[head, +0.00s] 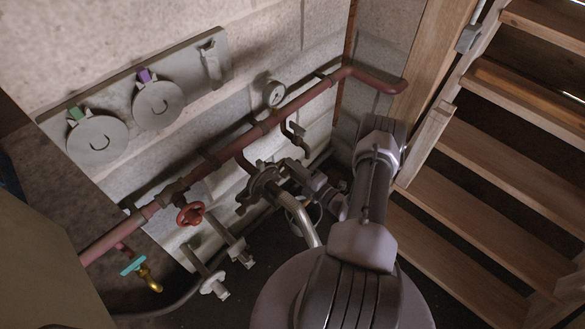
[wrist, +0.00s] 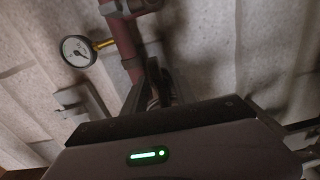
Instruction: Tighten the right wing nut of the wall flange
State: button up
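The wall flange (head: 264,184) is a dark metal fitting below the red pipe in the head view, with a bare silver pipe (head: 303,222) running down from it. My gripper (head: 292,170) reaches in from the right and sits at the flange's right side. The right wing nut cannot be made out; my gripper seems to cover that spot. In the wrist view, the gripper's housing with a green light fills the bottom, and dark finger parts (wrist: 156,88) show just above it beside the red pipe. Whether they are apart or closed on something is not clear.
A red pipe (head: 225,152) crosses the wall with a red valve wheel (head: 190,214) and a pressure gauge (head: 274,94), which the wrist view also shows (wrist: 78,51). Wall brackets (head: 212,285) stick out lower left. Wooden stairs (head: 480,165) stand close on the right.

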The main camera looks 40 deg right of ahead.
jog(key=s+d+p, duration=0.1)
jog(key=s+p, duration=0.3)
jog(key=s, duration=1.3)
jog(key=shift+s+d, duration=0.2)
dwell(0.5)
